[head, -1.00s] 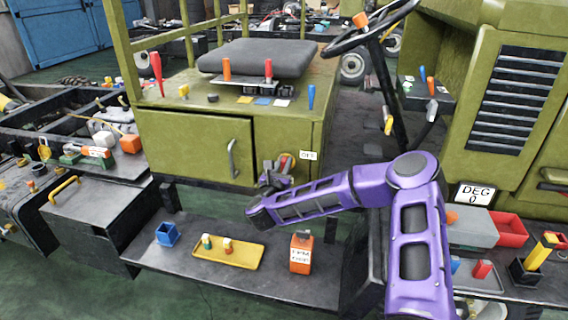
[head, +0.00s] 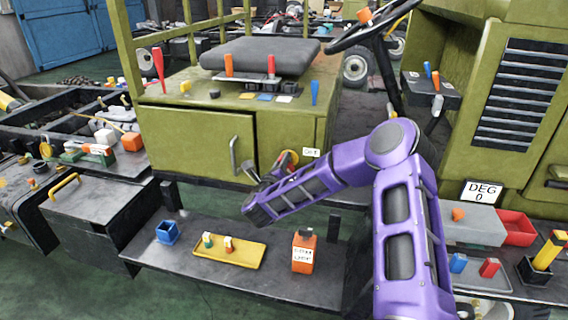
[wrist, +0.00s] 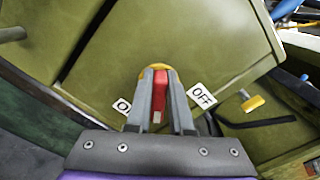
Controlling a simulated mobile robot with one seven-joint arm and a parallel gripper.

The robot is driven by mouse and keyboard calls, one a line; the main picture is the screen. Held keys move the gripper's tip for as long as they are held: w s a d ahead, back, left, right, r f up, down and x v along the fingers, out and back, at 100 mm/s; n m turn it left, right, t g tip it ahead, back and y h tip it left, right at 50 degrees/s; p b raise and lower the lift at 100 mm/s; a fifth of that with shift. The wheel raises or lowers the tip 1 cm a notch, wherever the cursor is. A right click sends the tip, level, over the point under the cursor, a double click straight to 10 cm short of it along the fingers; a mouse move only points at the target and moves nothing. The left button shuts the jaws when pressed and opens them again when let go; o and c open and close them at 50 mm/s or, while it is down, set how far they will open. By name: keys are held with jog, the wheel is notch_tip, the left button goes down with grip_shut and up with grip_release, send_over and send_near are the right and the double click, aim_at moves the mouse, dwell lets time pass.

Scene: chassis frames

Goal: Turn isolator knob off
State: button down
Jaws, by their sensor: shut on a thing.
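The isolator knob shows in the wrist view as a red handle (wrist: 160,88) on a round yellow base (wrist: 155,68), mounted on the olive panel. My gripper (wrist: 160,95) is shut on the red handle, with one grey finger on each side. An OFF label (wrist: 202,96) is to the right of the knob. A second label (wrist: 122,105) to the left is partly hidden by a finger. In the head view my gripper (head: 281,167) is at the front of the olive cabinet (head: 196,140), left of a small white label (head: 311,152), and covers most of the knob.
A shelf below holds a blue bin (head: 167,232), a yellow tray (head: 229,250) with small blocks, and an orange container (head: 303,252). A cabinet handle (head: 233,156) is left of my gripper.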

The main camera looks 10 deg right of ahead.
jog(key=n, duration=0.1)
jog(key=n+b, duration=0.1)
jog(key=n, duration=0.2)
jog(key=shift+w+a+f+n, duration=0.1)
jog(key=shift+a+f+n, duration=0.2)
jog(key=shift+n, duration=0.1)
jog(key=n, duration=0.5)
jog(key=shift+f, duration=0.35)
jog(key=c, duration=0.8)
grip_release()
jog(key=v, duration=1.7)
